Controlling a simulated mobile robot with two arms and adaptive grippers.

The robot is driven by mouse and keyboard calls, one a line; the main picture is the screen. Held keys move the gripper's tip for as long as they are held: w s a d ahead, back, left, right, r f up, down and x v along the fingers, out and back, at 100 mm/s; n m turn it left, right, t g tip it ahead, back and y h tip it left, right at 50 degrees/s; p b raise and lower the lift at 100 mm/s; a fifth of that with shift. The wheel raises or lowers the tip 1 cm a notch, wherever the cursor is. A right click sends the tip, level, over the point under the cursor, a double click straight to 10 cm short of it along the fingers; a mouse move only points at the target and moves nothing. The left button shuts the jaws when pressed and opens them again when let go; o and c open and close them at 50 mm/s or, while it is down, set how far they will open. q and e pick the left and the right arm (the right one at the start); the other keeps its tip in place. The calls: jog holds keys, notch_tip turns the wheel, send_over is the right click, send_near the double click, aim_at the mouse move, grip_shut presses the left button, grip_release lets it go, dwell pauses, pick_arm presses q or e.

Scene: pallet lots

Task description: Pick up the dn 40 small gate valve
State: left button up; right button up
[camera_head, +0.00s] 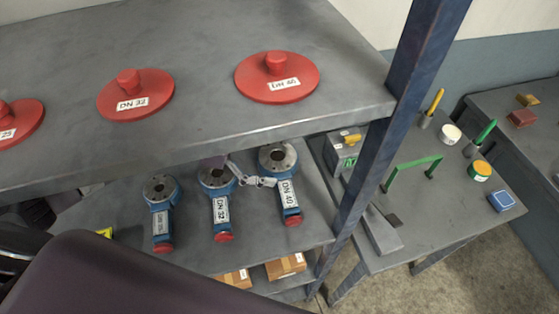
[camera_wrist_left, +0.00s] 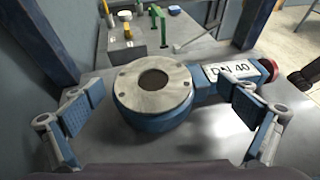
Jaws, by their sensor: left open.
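The DN 40 small gate valve (camera_head: 289,190) lies on the lower shelf, rightmost of three blue valves with grey flanges and red ends. My left gripper (camera_head: 248,178) is beside its flange in the head view, partly hidden behind the DN 32 valve. In the left wrist view the DN 40 valve (camera_wrist_left: 155,95) lies between the spread fingers of my left gripper (camera_wrist_left: 165,108). The right finger is close to the labelled neck; whether it touches cannot be told. The left finger stands apart from the flange. My right gripper is not in view.
The DN 32 valve (camera_head: 217,195) and another valve (camera_head: 161,205) lie to the left. The upper shelf (camera_head: 200,50) overhangs them, bearing red discs. A blue post (camera_head: 370,160) stands right of the DN 40 valve. Beyond it is a table (camera_head: 410,240) with tools.

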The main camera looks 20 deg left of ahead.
pick_arm(q)
jog(key=shift+d, duration=0.15)
jog(key=c, duration=1.8)
jog(key=shift+w+r, duration=0.2)
